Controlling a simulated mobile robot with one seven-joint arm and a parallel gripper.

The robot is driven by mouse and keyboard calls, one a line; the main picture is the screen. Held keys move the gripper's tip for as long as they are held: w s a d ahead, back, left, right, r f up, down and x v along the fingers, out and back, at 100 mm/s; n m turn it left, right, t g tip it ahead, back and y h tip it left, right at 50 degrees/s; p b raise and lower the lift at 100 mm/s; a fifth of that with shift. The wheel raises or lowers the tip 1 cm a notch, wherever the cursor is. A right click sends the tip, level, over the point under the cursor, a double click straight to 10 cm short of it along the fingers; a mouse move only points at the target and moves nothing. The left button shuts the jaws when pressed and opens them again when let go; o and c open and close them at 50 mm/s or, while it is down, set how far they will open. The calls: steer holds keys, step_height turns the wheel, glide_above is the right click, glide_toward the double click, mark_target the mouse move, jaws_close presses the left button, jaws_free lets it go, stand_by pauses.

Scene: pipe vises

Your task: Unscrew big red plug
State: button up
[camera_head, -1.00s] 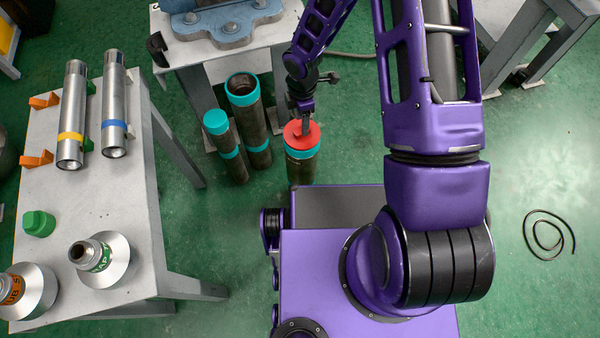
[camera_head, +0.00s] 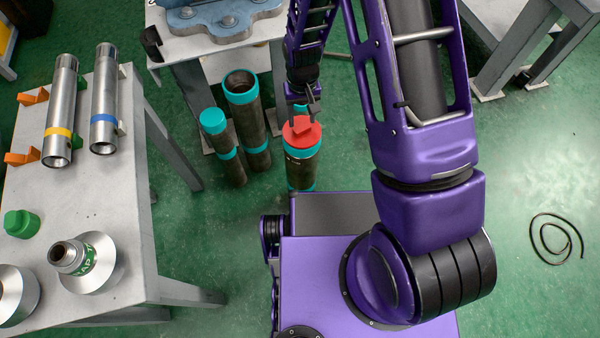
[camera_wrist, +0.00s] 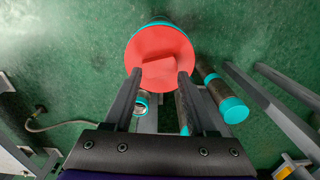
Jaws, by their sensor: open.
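The big red plug (camera_head: 302,134) is a round red disc with a raised bar across its face. It is at the upper end of a dark standing pipe (camera_head: 299,170) with teal bands. The plug also shows large in the wrist view (camera_wrist: 158,50), with a teal edge behind it. I cannot tell how far it is screwed in. My gripper (camera_head: 301,108) is just behind the plug in the head view. In the wrist view my gripper (camera_wrist: 159,74) is open, its fingertips apart near the plug's lower edge, on either side of the bar's line. Nothing is between them.
Two teal-banded pipes, one capped (camera_head: 213,121) and one open (camera_head: 241,86), stand left of the plug's pipe. A grey table (camera_head: 125,225) at left holds metal cylinders, a green piece and flanged fittings. A vise (camera_head: 217,20) sits on a stand behind. A cable (camera_head: 556,239) lies right.

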mark_target(302, 132)
steer(key=m, duration=0.6)
steer(key=shift+m, duration=0.3)
steer(key=m+p, duration=0.1)
steer(key=m, duration=0.2)
steer(key=shift+r, duration=0.1)
steer(key=m+p, duration=0.1)
steer(key=m, duration=0.3)
steer(key=shift+f, duration=0.2)
steer(key=shift+f+b, duration=0.85)
steer(key=shift+f, duration=0.25)
steer(key=shift+c, duration=0.2)
